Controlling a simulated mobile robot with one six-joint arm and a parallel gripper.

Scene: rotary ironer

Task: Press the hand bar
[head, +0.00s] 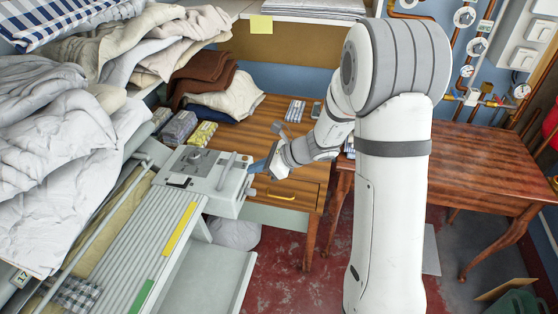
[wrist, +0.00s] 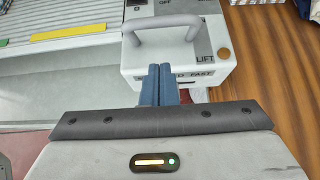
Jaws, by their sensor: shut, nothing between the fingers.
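The ironer's grey end box (head: 200,180) stands at the left centre in the head view. A grey looped bar (head: 226,172), which looks like the hand bar, rises from its top. In the wrist view the bar (wrist: 160,25) arches over the box (wrist: 200,75), beside the word LIFT. My gripper (head: 256,166) is at the right side of the box. Its blue fingers (wrist: 160,72) are shut and empty, in front of the box face, close to the bar. They hide part of the lettering. I cannot tell whether they touch the box.
Slatted ironer bed (head: 150,240) with yellow and green strips extends from the box. Piled linen (head: 60,150) fills the left. A wooden desk (head: 265,140) with a yellow drawer handle stands behind my gripper.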

